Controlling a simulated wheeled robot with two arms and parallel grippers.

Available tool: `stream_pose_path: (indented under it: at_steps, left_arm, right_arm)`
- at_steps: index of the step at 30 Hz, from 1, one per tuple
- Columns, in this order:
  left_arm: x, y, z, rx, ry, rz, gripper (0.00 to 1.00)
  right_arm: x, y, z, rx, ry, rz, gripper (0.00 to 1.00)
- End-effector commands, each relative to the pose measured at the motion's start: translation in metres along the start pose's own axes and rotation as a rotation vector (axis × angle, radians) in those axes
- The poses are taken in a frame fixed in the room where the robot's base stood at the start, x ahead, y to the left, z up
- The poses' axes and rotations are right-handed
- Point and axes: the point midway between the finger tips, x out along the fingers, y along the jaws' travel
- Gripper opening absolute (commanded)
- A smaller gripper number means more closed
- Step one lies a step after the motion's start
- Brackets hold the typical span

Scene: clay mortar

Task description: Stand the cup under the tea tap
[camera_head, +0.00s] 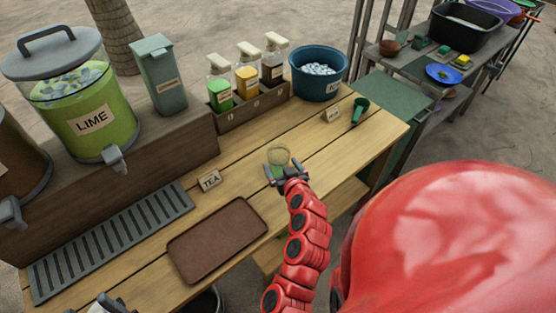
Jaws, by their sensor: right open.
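A small clear cup (279,156) stands on the wooden counter, right of the middle of the head view. My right gripper (287,174) is open at the near side of the cup, its fingers spread; I cannot tell whether they touch it. The brown dispenser at the left edge is cut off by the frame, and its grey tap (11,211) hangs above the left end of the slatted drip tray (112,240). Its label is not readable. A card reading TEA (210,181) stands on the counter. My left gripper (107,304) shows only partly at the bottom edge.
A green LIME dispenser (92,120) with its own tap stands on the raised shelf. A brown tray (218,240) lies on the counter's near side. A bottle rack, a blue ice tub (318,75) and a green scoop (359,109) are at the back right.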

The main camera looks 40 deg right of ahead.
Motion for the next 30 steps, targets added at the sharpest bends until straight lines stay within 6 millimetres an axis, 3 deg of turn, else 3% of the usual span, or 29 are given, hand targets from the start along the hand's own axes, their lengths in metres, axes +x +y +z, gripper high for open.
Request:
stream_pose_path:
  at_steps: [10,16,21,30]
  left_arm:
    - [0.007,0.0,-0.001,0.0,0.0,0.0,0.5]
    - [0.018,-0.001,-0.003,0.0,0.0,0.0,0.5]
    - [0.019,-0.001,-0.003,0.0,0.0,0.0,0.5]
    - [0.019,-0.001,-0.003,0.0,0.0,0.0,0.5]
  right_arm:
    - [0.023,0.001,-0.004,0.001,0.0,0.001,1.0]
    - [0.048,0.003,-0.016,0.0,0.001,0.001,1.0]
    - [0.065,0.002,-0.012,-0.001,-0.002,-0.002,1.0]
    - [0.069,0.003,-0.012,-0.001,0.002,0.002,1.0]
